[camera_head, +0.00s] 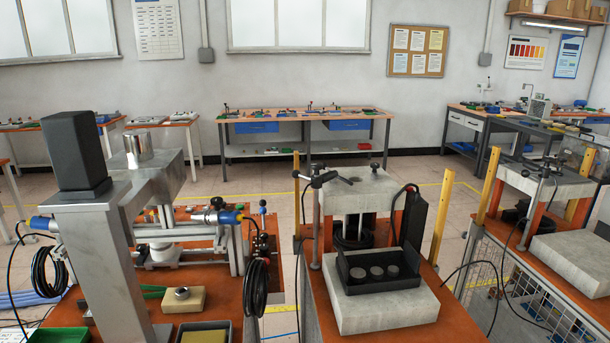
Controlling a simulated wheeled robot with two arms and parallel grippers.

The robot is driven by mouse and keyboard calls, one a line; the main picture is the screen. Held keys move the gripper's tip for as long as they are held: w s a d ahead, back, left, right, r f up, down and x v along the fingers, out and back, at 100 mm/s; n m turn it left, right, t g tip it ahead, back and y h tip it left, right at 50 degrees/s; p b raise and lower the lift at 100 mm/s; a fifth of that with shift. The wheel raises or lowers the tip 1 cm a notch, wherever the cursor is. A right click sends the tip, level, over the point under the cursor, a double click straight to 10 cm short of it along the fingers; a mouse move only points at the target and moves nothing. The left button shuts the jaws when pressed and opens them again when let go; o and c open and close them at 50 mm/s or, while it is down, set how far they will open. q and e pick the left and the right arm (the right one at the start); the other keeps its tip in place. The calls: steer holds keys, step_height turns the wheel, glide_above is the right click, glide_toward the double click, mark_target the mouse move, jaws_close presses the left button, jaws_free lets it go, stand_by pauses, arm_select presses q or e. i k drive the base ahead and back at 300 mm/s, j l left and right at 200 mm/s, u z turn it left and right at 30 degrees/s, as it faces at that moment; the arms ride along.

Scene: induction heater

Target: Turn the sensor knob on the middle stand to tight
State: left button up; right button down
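The middle stand (455,318) is an orange-topped bench with a grey block on it. A thin metal post (315,230) rises at its left side. A small black sensor clamp with knob-like ends (318,180) sits on top of the post, next to a grey stone-like block (375,190). The sensor knob is too small to tell apart from the clamp, and its setting cannot be read. Neither of my grippers is in view.
A black tray (357,283) with three dark discs stands on a pale block (385,310) at the middle stand's front. A metal press (105,240) with a black box on top fills the left. A similar stand (560,280) is at right. Yellow posts (443,215) flank the middle stand.

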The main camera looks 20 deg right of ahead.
mark_target(316, 166)
steer(key=k+z, duration=0.1)
steer(key=z, duration=0.25)
steer(key=k+l+z, duration=0.1)
steer(key=z, duration=0.25)
steer(key=k+l+z, duration=0.1)
steer(key=z, duration=0.25)
